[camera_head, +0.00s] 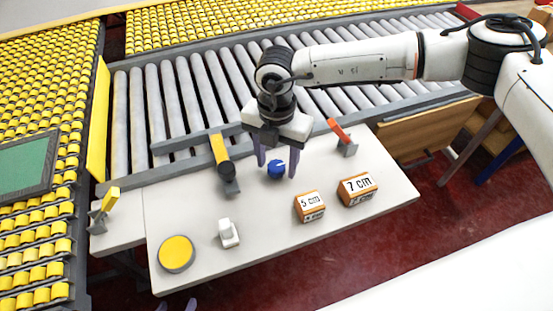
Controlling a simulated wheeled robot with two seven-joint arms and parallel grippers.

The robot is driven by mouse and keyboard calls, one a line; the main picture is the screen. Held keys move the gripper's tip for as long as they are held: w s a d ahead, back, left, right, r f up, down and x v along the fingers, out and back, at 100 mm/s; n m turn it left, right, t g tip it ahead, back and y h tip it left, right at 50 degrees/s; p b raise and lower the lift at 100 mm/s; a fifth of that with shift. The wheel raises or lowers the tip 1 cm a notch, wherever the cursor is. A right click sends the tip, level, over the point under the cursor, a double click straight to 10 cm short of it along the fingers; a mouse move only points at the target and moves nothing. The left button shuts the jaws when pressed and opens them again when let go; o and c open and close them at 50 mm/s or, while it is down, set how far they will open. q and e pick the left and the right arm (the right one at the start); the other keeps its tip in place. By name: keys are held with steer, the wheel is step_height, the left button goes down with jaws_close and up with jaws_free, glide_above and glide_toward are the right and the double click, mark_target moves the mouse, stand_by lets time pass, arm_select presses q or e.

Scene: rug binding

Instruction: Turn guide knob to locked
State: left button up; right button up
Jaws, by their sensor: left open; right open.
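The guide knob is a small round blue knob (276,171) on the pale work table, with a small pale mark on its top. My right gripper (277,167) comes down over it from the right-hand arm. Its purple fingers are open, one on each side of the knob in the picture. I cannot tell whether they touch it or how low they are. My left gripper (177,305) shows only as two purple fingertips at the bottom edge, apart and empty. No lock label is readable near the knob.
The pale table (330,230) also bears a yellow disc (176,253), a white switch (228,234), wooden blocks marked 5 cm (310,206) and 7 cm (357,188), a yellow-armed bracket (222,160) and a red lever (341,134). A roller conveyor (160,115) runs behind.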

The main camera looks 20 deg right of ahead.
steer(key=c, duration=1)
steer(key=shift+c, duration=0.2)
